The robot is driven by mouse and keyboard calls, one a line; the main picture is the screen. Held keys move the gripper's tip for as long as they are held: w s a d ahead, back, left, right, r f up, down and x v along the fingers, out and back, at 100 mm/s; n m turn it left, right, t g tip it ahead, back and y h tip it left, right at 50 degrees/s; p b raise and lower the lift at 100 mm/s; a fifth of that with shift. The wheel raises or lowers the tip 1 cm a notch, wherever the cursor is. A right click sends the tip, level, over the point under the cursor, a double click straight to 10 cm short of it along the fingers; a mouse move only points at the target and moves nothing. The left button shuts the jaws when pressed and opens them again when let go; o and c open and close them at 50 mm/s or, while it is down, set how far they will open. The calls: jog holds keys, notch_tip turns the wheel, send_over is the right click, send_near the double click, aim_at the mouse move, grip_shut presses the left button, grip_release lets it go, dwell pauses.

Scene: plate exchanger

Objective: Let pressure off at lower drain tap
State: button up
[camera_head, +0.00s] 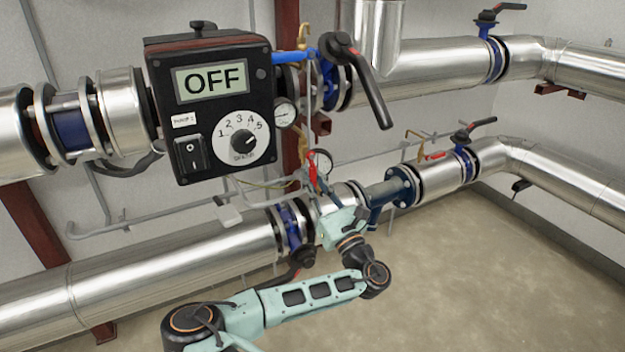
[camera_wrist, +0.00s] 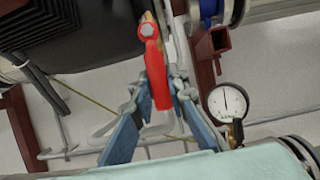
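The lower drain tap's red lever (camera_head: 312,168) stands up beside a small round gauge on the lower pipe. In the wrist view the red lever (camera_wrist: 158,82) runs from a red hub down between my gripper's fingertips (camera_wrist: 160,90). My gripper also shows in the head view (camera_head: 325,205), at the lever but largely hidden by my own wrist. The fingertips lie close on both sides of the lever; I cannot tell whether they press on it. The gauge (camera_wrist: 228,100) is to the right, its needle pointing about straight up. The tap's body is mostly hidden.
A black control box (camera_head: 212,105) showing OFF hangs above left. A black-handled valve lever (camera_head: 360,80) reaches down to its right. The lower steel pipe (camera_head: 170,265) runs behind my arm. Another red-handled tap (camera_head: 434,156) stands farther right. The floor (camera_head: 460,280) at right is clear.

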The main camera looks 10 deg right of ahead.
jog(key=o, duration=0.5)
jog(key=v, duration=1.2)
jog(key=shift+s, duration=0.1)
jog(key=shift+r, duration=0.15)
